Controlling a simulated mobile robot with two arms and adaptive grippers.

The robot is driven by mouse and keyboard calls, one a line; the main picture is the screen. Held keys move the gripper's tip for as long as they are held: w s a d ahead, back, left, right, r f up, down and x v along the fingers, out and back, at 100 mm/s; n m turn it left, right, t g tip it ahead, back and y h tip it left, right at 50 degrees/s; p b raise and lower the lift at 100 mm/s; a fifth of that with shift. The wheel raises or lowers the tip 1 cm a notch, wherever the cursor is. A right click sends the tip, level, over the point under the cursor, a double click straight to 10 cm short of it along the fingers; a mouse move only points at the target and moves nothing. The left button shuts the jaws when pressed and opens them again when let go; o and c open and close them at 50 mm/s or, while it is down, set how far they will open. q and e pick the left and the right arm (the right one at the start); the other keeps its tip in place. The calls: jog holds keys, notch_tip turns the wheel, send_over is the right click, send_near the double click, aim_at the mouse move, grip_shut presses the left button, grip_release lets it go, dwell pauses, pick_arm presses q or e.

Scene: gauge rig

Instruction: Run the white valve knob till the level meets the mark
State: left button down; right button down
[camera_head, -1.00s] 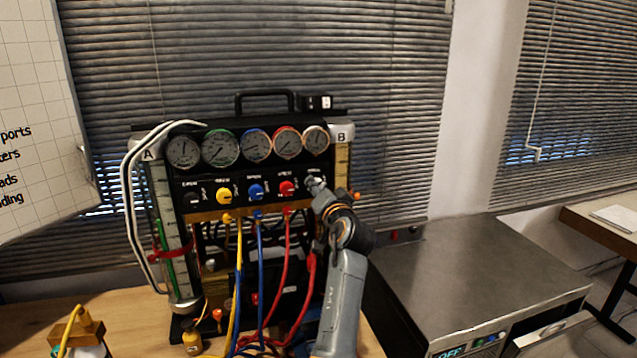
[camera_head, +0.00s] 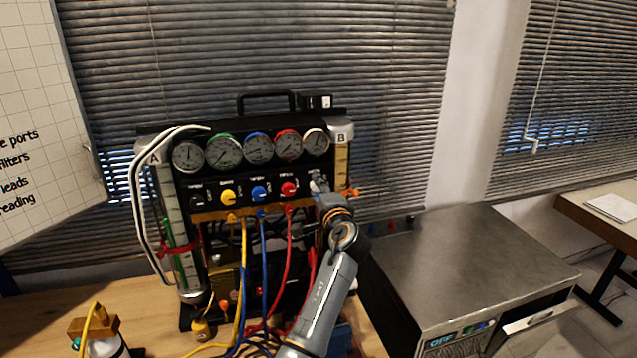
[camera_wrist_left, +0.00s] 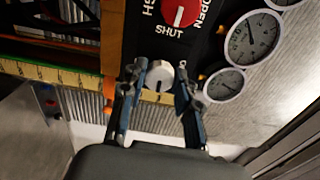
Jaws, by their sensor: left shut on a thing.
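The white valve knob (camera_wrist_left: 158,77) sits between the fingers of my left gripper (camera_wrist_left: 161,84) in the wrist view, with a dark pointer line on its face. In the head view my left gripper (camera_head: 317,184) is at the right end of the panel's knob row and mostly hides the white knob. It is shut on the knob. Sight tube A (camera_head: 173,215) stands at the rig's left, with green showing inside and a red band (camera_head: 178,248) around it. Tube B (camera_head: 341,160) stands at the right, partly behind my arm. The exact level is too small to read. My right gripper is out of view.
The panel has black, yellow (camera_head: 228,197), blue (camera_head: 260,193) and red (camera_head: 289,188) knobs beneath several gauges (camera_head: 259,148). Coloured hoses hang below, beside my arm. A grey-topped cabinet (camera_head: 470,260) stands right of the rig.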

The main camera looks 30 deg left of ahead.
pick_arm(q)
jog(key=shift+r+m+p, duration=0.15)
jog(key=shift+m+p, duration=0.2)
jog(key=shift+m, duration=0.15)
jog(key=c, duration=1)
grip_release()
jog(key=shift+a, duration=0.1)
jog(key=v, duration=1.2)
